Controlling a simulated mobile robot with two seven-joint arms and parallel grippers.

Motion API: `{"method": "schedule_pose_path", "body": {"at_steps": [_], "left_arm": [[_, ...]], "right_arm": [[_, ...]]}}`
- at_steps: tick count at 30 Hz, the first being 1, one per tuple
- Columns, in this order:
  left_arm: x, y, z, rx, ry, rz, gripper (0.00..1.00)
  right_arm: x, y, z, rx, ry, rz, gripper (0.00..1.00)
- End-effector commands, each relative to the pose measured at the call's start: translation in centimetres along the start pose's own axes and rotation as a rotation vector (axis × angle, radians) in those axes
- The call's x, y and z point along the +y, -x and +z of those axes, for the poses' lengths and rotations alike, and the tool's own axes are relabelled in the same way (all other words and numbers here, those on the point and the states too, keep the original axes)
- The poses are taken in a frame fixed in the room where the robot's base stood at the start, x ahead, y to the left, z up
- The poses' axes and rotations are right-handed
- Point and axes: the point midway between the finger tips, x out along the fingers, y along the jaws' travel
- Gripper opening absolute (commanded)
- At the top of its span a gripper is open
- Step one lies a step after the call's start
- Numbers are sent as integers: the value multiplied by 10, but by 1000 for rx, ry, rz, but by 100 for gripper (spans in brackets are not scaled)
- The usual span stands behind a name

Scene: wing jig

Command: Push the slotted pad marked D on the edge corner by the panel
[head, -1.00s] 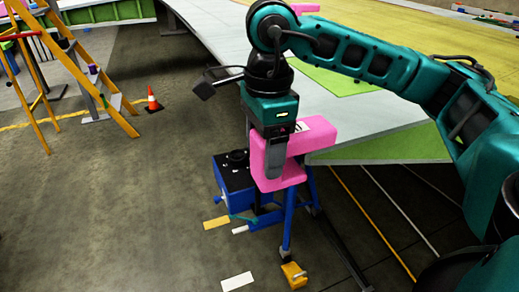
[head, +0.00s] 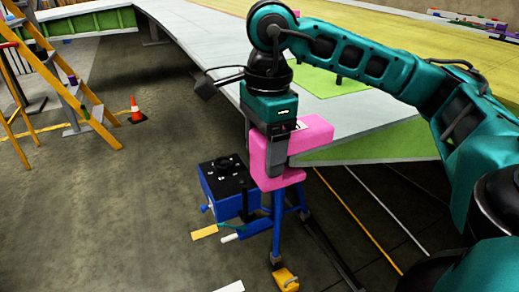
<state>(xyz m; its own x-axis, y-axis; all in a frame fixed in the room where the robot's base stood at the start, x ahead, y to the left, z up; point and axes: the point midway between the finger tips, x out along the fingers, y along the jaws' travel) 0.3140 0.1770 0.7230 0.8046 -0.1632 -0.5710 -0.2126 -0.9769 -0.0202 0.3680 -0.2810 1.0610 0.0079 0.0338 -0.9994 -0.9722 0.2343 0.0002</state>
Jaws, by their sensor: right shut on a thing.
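The pink slotted pad (head: 267,160) is at the near corner of the large wing panel (head: 362,113). Its upper part overlaps the panel's corner, and its lower block hangs outside the edge. A small part of a pale mark shows on its top beside the gripper; the letter is not readable. My right gripper (head: 276,155) points down and is shut on the pad. The slot is hidden, so I cannot tell how deep the panel edge sits in it. My left gripper is not in view.
A blue stand (head: 277,230) is below the corner, with a blue box with a black top (head: 228,181) beside it. A yellow ladder (head: 66,78) and an orange cone (head: 136,110) stand at left. The floor between is mostly clear.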

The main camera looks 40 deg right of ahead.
Motion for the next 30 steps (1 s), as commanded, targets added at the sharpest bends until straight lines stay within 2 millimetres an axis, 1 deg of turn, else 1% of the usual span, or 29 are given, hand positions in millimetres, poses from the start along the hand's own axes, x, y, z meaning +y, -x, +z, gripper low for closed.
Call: {"method": "schedule_pose_path", "body": {"at_steps": [15, 26, 27, 30], "left_arm": [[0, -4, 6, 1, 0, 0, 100], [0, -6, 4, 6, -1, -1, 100], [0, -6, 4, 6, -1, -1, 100], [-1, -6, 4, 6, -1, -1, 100]], "right_arm": [[0, -2, -16, 0, -1, 0, 39], [0, -1, -20, 5, -2, 2, 39], [0, -1, -20, 5, -2, 1, 74], [0, -1, -19, 4, -2, 1, 83]]}}
